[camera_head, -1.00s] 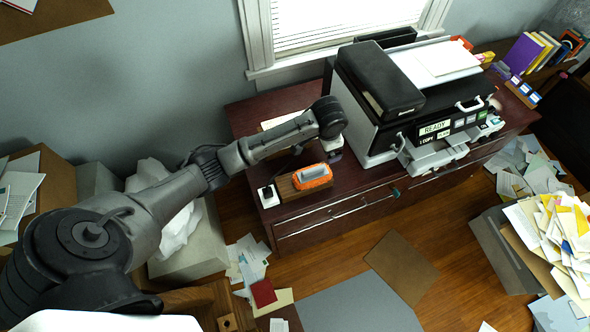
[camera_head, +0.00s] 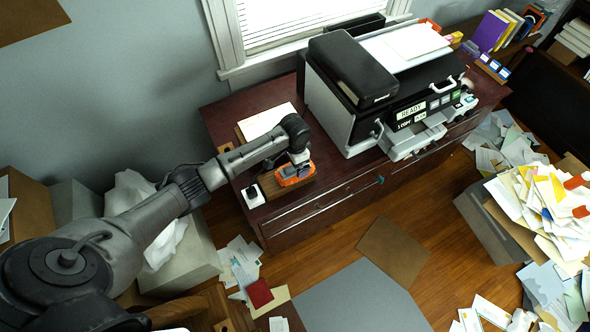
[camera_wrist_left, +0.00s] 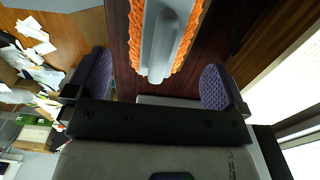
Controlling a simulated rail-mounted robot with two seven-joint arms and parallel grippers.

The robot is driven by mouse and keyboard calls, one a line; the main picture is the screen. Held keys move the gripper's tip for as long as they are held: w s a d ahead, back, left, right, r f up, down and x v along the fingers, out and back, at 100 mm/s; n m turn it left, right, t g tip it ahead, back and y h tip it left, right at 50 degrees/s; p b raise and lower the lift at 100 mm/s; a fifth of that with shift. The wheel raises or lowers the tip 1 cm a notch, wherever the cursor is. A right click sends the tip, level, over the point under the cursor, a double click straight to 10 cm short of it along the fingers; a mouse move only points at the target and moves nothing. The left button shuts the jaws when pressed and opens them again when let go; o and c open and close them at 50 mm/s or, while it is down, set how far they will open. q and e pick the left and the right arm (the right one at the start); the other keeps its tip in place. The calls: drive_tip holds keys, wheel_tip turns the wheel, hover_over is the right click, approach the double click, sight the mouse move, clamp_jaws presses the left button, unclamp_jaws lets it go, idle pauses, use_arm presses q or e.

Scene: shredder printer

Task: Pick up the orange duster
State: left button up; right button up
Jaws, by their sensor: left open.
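The orange duster (camera_head: 297,180) has a fluffy orange edge and a grey handle. It lies on a brown wooden block on the dark red cabinet, partly hidden by my arm in the head view. My left gripper (camera_head: 299,160) is over it, pointing down. My right gripper is not in view.
The dark red cabinet (camera_head: 330,207) carries a large black and white printer (camera_head: 352,90) right of the duster. A small white box with a black top (camera_head: 254,195) stands left of it. A white sheet (camera_head: 266,121) lies behind. Papers are scattered on the floor.

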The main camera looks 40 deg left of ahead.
use_arm(q)
drive_tip(key=shift+f, duration=2.55)
drive_tip(key=c, duration=1)
drive_tip(key=shift+c, duration=0.2)
drive_tip(key=shift+r, duration=0.1)
drive_tip(key=shift+r, duration=0.5)
drive_tip(key=r, duration=0.2)
drive_tip(key=d+r, duration=0.1)
drive_tip(key=shift+d+r, duration=0.2)
drive_tip(key=shift+r, duration=0.2)
drive_tip(key=d+r, duration=0.6)
drive_tip(key=d, duration=0.4)
drive_tip(key=shift+s+d+p, duration=0.15)
drive_tip(key=shift+s+p, duration=0.2)
